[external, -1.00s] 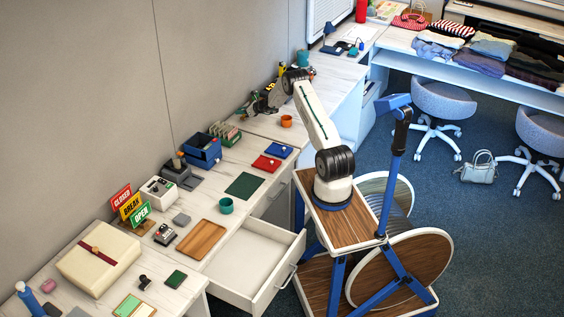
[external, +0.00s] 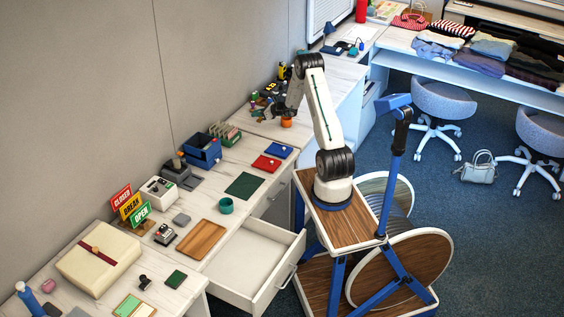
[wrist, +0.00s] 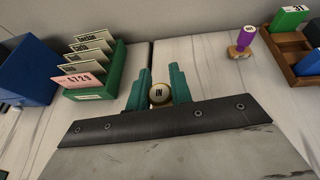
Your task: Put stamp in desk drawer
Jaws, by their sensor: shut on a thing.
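My gripper (wrist: 159,84) has green fingers and is shut on a stamp (wrist: 159,95) with a round cream top marked "IN". The stamp's lower part is hidden behind the dark plate of my gripper. In the external view my gripper (external: 278,112) is over the far part of the long desk, beside an orange cup (external: 286,123); the stamp is too small to make out there. The desk drawer (external: 256,262) is pulled open at the front of the desk, well nearer the camera than my gripper. Its visible inside looks empty.
A green card holder (wrist: 98,80) and a blue box (wrist: 27,72) are at left in the wrist view. A purple stamp (wrist: 242,42) and a wooden tray (wrist: 296,67) are at right. A wooden tray (external: 201,239) and teal cup (external: 225,205) lie near the drawer.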

